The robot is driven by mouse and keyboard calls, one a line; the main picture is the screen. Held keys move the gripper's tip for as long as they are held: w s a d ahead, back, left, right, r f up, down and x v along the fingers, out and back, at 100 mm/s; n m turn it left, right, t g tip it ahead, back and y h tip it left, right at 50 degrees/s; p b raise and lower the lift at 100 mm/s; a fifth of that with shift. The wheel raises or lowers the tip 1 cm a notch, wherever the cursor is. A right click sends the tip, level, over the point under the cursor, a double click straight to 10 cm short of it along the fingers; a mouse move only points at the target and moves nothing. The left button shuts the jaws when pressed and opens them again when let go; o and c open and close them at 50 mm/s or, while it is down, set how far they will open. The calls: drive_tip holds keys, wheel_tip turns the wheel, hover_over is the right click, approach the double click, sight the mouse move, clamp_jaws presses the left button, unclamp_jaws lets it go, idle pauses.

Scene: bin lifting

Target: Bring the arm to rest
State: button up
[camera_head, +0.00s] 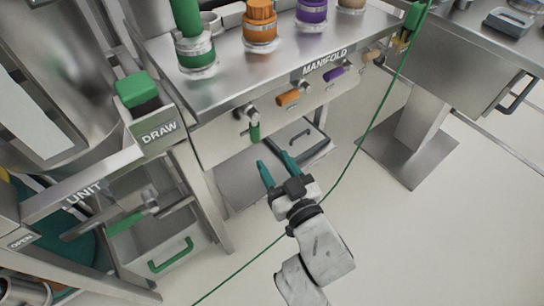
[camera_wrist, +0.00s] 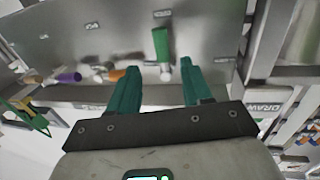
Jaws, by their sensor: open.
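My gripper (camera_head: 276,172) has two green fingers spread apart with nothing between them. In the head view it hangs in front of the manifold bench, over a low metal tray, just below a green valve handle (camera_head: 254,132). In the wrist view my gripper (camera_wrist: 158,85) points at the bench front, and the green handle (camera_wrist: 161,45) shows beyond the gap between the fingers. The fingers look apart from the handle, though the distance is hard to judge. My white arm reaches up from the lower middle of the head view.
The manifold bench (camera_head: 216,97) carries orange, purple and tan handles. A green "DRAW" block (camera_head: 136,90) and a bin with a green handle (camera_head: 170,254) stand to the left. A green hose (camera_head: 352,165) crosses the floor beside my arm. Floor at lower right is clear.

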idle(0.5)
drive_tip(key=s+d+f+m+g+h, duration=0.2)
drive_tip(key=s+d+f+g+h, duration=0.15)
drive_tip(key=d+f, duration=0.4)
drive_tip(key=s+d+f+m+g+h, duration=0.2)
drive_tip(key=s+d+f+g+h, duration=0.15)
drive_tip(key=d, duration=0.65)
drive_tip(key=s+d+f+m+g, duration=0.15)
drive_tip(key=s+d+g, duration=0.25)
drive_tip(key=s, duration=0.6)
drive_tip(key=s+d+f+g, duration=0.3)
drive_tip(key=s+g, duration=0.1)
drive_tip(key=s, duration=0.5)
wheel_tip(320, 180, up, 20)
drive_tip(key=s+p, duration=0.1)
drive_tip(key=p, duration=1.9)
drive_tip(key=shift+s+g+p, duration=0.3)
drive_tip(key=shift+s, duration=0.05)
drive_tip(key=shift+c, duration=0.6)
